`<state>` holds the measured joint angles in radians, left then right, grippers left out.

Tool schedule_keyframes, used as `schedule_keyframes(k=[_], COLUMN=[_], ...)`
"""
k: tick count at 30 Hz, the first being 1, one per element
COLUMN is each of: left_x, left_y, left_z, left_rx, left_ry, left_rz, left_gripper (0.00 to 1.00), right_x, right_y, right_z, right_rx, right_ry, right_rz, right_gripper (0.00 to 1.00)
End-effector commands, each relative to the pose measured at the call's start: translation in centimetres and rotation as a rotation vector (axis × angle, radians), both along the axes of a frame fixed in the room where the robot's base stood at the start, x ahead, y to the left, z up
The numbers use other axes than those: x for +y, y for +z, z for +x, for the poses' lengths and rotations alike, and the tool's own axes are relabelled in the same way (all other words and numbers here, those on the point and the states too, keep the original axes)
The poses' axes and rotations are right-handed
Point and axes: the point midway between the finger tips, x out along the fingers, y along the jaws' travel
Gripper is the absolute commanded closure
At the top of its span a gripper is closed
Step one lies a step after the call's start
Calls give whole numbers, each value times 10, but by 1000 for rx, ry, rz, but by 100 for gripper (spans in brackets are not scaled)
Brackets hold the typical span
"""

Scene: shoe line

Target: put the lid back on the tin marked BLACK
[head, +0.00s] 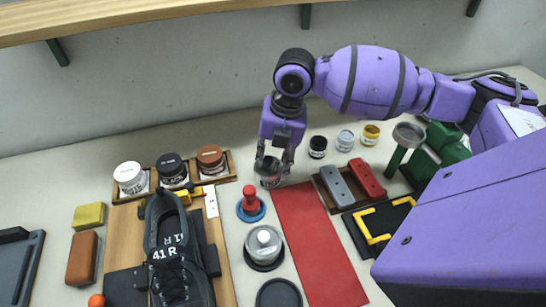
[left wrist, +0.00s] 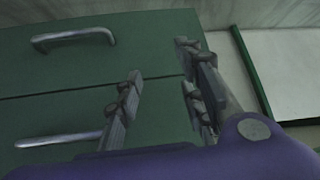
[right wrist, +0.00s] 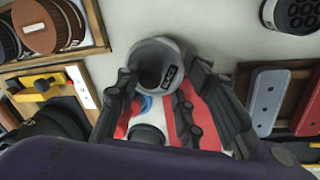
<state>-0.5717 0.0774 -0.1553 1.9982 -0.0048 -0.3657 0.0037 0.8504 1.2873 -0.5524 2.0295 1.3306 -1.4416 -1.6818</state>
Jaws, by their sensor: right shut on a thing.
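The grey tin (head: 268,181) stands on the table at the top of the red mat. It also shows in the right wrist view (right wrist: 150,50), open at the top, with a dark label that seems to read BLACK. My right gripper (head: 273,165) reaches down from above and is shut on this tin, a finger on each side. A silver round piece with a knob (head: 264,242) rests on a dark disc in front. A black disc (head: 279,294) lies nearer; I cannot tell which is the lid. My left gripper (left wrist: 160,78) is open and empty before green drawers.
A wooden rack (head: 226,178) with several jars stands to the left. A shoe (head: 170,250) lies on a board below it. A red-knobbed blue piece (head: 250,208) is close to the tin. A brush tray (head: 325,192) stands to the right. The red mat (head: 318,245) is bare.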

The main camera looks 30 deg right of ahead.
Motion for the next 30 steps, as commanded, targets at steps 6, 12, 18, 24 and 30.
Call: schedule_keyframes(k=[6,12,18,24,30], left_x=[0,0,0,-1,-1], left_y=[-2,-1,2,6,10], left_z=[-2,-2,1,4,6], left_rx=[5,5,-1,-8,-15], left_ry=[0,0,0,0,0], left_rz=[0,-1,-1,-2,-1], left_gripper=[64,64,64,64,64], right_x=[0,0,0,0,0], right_y=[0,0,1,1,0], right_z=[0,0,0,0,0], right_rx=[0,0,0,0,0], right_ry=[0,0,-1,-1,0], right_rz=[0,0,1,1,0], right_gripper=[82,82,82,82,82])
